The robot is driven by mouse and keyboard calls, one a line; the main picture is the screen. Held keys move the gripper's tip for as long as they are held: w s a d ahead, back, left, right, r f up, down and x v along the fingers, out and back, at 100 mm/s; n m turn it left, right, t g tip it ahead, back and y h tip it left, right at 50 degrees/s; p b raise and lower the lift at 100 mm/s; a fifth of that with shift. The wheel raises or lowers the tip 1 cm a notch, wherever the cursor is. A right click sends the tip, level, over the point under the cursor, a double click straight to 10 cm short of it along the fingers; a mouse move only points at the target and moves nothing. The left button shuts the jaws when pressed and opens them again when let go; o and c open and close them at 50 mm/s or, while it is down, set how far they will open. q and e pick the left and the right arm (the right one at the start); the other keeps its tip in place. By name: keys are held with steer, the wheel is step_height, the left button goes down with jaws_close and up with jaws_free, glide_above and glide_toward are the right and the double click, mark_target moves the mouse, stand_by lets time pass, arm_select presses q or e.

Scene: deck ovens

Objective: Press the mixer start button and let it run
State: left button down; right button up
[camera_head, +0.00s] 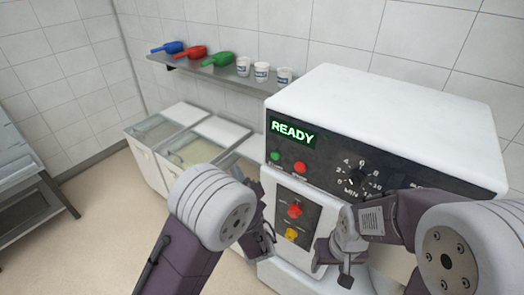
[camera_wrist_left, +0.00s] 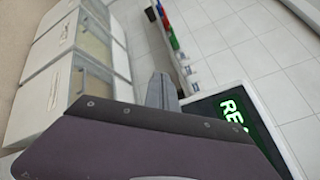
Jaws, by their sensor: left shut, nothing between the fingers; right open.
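The mixer is a white machine (camera_head: 390,105) with a black front panel and a green READY display (camera_head: 292,131), which also shows in the left wrist view (camera_wrist_left: 236,116). Below the display are a green button (camera_head: 275,156) and a red button (camera_head: 300,168), with a minute dial (camera_head: 358,181) to their right. My left gripper (camera_head: 264,233) is low in front of the machine's left edge, below the green button and apart from it. Its grey fingers (camera_wrist_left: 160,90) are shut and empty. My right gripper (camera_head: 343,252) is open before the lower front.
A lower panel holds a red knob (camera_head: 295,209) and a yellow knob (camera_head: 291,233). Lidded bins (camera_head: 195,148) stand at the left under a shelf (camera_head: 215,74) with scoops and white cups. A metal table (camera_head: 30,190) is at far left, with free floor between.

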mark_target(275, 156)
arm_select(q)
steer(key=shift+m+h, duration=0.9)
steer(key=d, duration=0.1)
steer(key=s+d+f, duration=0.1)
steer(key=d, duration=0.1)
steer(key=s+d, duration=0.1)
steer(key=shift+d+f, duration=0.3)
steer(key=shift+d, duration=0.05)
steer(key=shift+w, duration=0.1)
steer(key=w+d, duration=0.5)
steer(key=w, duration=0.2)
steer(key=shift+p, duration=0.4)
steer(key=shift+d, duration=0.1)
stand_by(0.5)
